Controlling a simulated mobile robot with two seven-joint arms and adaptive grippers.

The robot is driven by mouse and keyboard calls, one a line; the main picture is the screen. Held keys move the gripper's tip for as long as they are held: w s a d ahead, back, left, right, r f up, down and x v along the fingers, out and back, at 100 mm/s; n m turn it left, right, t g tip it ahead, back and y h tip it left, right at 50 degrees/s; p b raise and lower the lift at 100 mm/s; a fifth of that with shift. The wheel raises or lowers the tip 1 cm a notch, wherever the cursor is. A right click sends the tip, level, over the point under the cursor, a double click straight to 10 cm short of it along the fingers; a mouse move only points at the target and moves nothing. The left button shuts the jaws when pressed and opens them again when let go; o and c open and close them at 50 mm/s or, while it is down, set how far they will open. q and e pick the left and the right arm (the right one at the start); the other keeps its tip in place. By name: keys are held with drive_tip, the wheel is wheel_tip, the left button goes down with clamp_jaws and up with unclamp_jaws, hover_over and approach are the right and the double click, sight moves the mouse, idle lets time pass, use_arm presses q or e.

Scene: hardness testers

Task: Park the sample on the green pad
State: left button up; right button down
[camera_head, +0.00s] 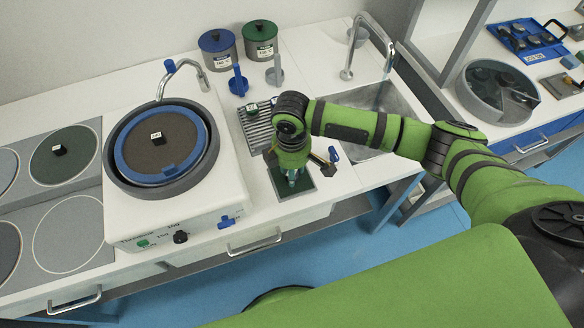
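The dark green pad (307,184) lies on the white worktop near its front edge, left of the sink. My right gripper (291,182) points down over the pad, with its fingertips low and close to the pad's surface. The gripper body hides part of the pad. I cannot tell whether the fingers hold anything. My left gripper is not in view.
A blue-lidded pot (217,52) and a green-lidded pot (260,42) stand at the back. The sink (375,110) with its tap is to the right. Further right are a round sectioned tray (498,92) and a blue tray (525,45).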

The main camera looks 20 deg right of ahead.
drive_tip(key=shift+f, duration=0.1)
drive_tip(key=c, duration=0.8)
unclamp_jaws()
wheel_tip(320, 180, up, 12)
drive_tip(key=shift+r+b, duration=0.2)
drive_tip(key=shift+b, duration=0.6)
